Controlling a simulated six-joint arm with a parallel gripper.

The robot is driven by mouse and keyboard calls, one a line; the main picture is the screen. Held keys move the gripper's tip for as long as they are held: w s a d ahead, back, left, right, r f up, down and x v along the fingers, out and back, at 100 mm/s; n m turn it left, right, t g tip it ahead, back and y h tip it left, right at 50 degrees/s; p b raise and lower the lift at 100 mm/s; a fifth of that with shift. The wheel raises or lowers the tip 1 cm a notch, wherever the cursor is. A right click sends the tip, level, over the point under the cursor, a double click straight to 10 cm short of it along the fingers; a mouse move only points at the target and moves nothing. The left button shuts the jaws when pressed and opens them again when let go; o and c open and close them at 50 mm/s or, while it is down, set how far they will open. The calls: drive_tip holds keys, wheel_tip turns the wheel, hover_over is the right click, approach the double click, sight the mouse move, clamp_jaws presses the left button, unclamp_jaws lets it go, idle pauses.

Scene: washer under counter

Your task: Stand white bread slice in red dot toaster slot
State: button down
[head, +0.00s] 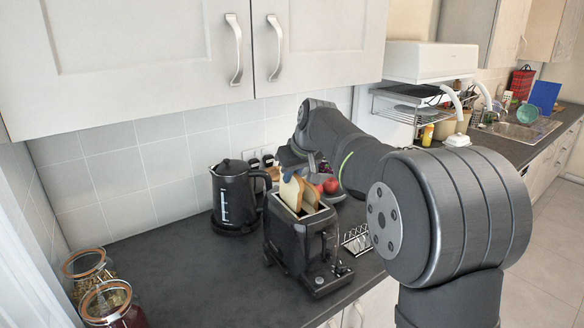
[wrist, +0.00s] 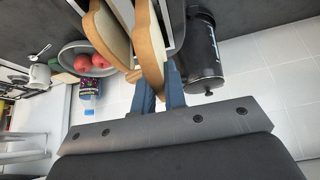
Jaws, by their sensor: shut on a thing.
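The black toaster (head: 300,245) stands on the dark counter. A pale bread slice (head: 291,191) stands upright at its left slot, seemingly partly inside; I cannot tell how deep. A browner slice (head: 310,197) stands in the right slot beside it. My gripper (head: 287,165) is above and behind the toaster, shut on the paler slice. In the wrist view, the blue-grey fingers of my gripper (wrist: 158,88) close on the crust of the held slice (wrist: 148,45). The other slice (wrist: 107,38) stands to its left, apart from the fingers. I see no red dot.
A black kettle (head: 236,195) stands close left of the toaster. Behind and right is a bowl with red fruit (head: 330,186). A wire rack (head: 356,240) lies right of the toaster. Glass jars (head: 110,302) stand at the front left. Wall cabinets (head: 150,55) hang above.

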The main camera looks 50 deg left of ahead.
sight(292, 187)
drive_tip(key=shift+f, duration=1.95)
drive_tip(key=c, duration=1.4)
unclamp_jaws()
drive_tip(key=shift+r, duration=0.1)
drive_tip(key=shift+r, duration=3.4)
drive_tip(key=shift+f, duration=0.1)
